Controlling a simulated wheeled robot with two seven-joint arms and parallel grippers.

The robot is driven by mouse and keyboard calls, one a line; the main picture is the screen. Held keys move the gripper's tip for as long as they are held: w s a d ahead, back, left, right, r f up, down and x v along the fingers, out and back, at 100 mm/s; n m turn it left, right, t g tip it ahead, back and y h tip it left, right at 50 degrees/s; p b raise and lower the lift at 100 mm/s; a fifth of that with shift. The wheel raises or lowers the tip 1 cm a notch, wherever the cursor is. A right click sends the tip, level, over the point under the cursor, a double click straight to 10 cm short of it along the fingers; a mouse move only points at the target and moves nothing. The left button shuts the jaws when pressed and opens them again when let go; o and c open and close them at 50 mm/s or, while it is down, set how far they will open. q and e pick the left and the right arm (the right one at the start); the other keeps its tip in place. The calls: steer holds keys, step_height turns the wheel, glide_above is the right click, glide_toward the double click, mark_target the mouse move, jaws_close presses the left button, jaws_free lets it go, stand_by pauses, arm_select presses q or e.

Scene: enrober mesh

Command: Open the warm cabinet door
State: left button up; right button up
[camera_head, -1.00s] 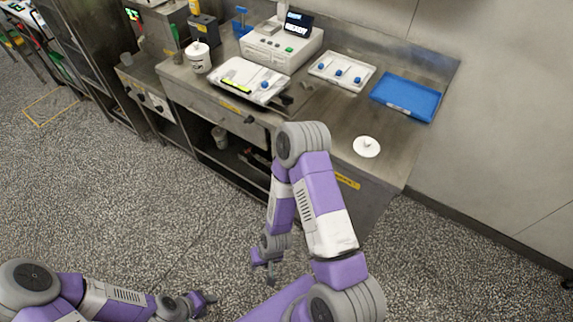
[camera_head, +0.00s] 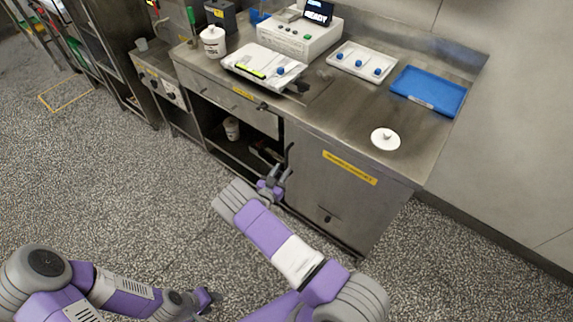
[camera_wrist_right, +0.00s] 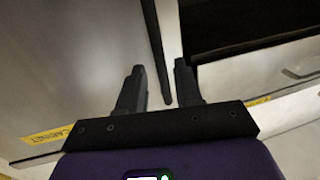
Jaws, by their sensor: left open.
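The warm cabinet door (camera_head: 325,195) is a grey metal panel with a yellow label (camera_head: 350,167) under the right part of the counter. It looks closed. Its dark vertical bar handle (camera_head: 288,160) is near the door's left edge. My right gripper (camera_head: 273,183) is at the handle. In the right wrist view the handle (camera_wrist_right: 156,45) appears between the two open fingers (camera_wrist_right: 158,72), with a gap on each side. How deep it lies between them is hard to tell. My left gripper (camera_head: 212,298) is open, low over the floor, away from the cabinet.
On the counter (camera_head: 345,118) are a white lid (camera_head: 385,138), a blue tray (camera_head: 428,90), a white tray (camera_head: 360,62) and a machine. The floor before the door is clear except for my arms.

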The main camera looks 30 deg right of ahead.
mark_target(286, 164)
steer(key=shift+b+x, duration=0.4)
steer(key=shift+x, duration=1.85)
steer(key=shift+c, duration=0.5)
jaws_close()
